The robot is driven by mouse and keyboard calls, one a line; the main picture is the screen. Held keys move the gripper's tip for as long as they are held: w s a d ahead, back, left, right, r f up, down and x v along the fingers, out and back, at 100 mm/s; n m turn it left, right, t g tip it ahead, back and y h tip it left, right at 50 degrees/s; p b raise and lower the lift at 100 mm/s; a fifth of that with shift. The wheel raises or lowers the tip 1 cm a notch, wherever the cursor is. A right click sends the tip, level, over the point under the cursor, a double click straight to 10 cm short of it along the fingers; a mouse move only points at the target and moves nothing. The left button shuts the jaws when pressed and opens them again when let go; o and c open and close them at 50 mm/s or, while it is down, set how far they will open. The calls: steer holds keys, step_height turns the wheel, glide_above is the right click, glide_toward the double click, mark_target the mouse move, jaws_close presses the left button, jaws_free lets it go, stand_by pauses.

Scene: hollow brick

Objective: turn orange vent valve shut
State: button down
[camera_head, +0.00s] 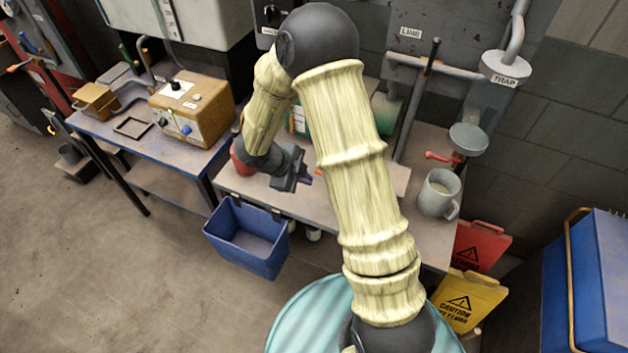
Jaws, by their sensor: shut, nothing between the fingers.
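My gripper (305,181) is low over the bench at centre, shut and empty, pointing right. A small orange part (319,172) shows just right of its fingertips, partly hidden by my arm; I cannot tell whether they touch. A red-orange lever handle (441,157) sticks out to the left under the trap pipework at the right of the bench, well apart from my gripper. No label reading vent is legible, so I cannot tell which of these is the orange vent valve. My upper arm hides the middle of the bench.
A grey mug (438,193) stands at the bench's right end, below the grey trap (505,68). A blue bin (246,238) hangs at the bench front. A red cup (242,158) is behind my forearm. Yellow and red caution signs (469,300) stand at right.

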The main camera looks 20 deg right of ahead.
steer(key=v, duration=0.5)
steer(key=shift+w+a+f, duration=0.1)
steer(key=shift+a+f, duration=0.05)
steer(key=shift+a, duration=0.1)
steer(key=shift+d, duration=0.2)
